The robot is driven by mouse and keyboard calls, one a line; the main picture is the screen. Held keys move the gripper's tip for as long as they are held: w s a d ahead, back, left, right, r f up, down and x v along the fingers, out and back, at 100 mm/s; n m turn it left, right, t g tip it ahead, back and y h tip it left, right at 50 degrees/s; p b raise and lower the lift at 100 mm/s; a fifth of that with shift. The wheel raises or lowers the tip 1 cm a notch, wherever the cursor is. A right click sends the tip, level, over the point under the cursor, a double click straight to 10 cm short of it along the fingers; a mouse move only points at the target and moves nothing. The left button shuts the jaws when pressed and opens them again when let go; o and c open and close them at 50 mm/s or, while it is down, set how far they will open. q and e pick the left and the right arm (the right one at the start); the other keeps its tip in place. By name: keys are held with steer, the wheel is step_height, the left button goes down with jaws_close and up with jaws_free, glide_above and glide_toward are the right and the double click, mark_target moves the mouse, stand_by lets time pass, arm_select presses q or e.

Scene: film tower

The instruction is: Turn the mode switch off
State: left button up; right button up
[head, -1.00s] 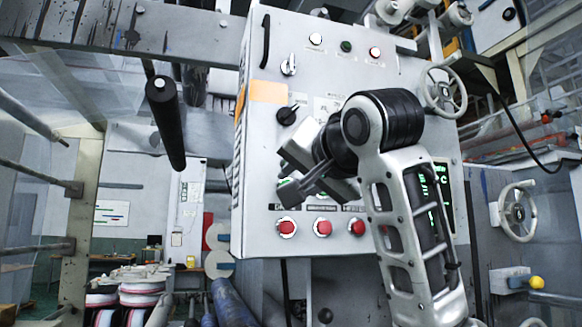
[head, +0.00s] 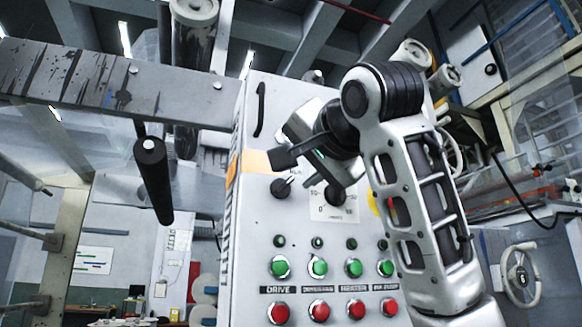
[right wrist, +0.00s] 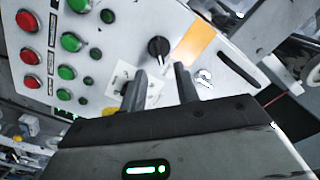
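The grey control panel (head: 262,235) fills the middle of the head view. A black rotary switch (head: 281,187), its small label unreadable, sits on the panel below the orange sticker. In the right wrist view the same black switch (right wrist: 158,46) lies beyond the gap between my right fingers, apparently not gripped. My right gripper (head: 306,166) is open and empty in front of the upper panel; its two dark fingers also show in the right wrist view (right wrist: 160,72). A silver switch (right wrist: 204,77) is just beyond one finger; my gripper hides it in the head view. My left gripper is not in view.
A black dial knob (head: 335,196) is right of the black switch. Green buttons (head: 319,268) and red buttons (head: 319,312) line the panel below. A black handle (head: 260,109) is at the panel's upper left edge. A dark roller (head: 153,180) hangs left of the panel.

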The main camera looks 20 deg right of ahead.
mark_target(287, 182)
steer(key=w+p, duration=0.1)
steer(key=w, duration=0.4)
steer(key=shift+w+a+p, duration=0.1)
steer(key=shift+w+p, duration=0.25)
jaws_close()
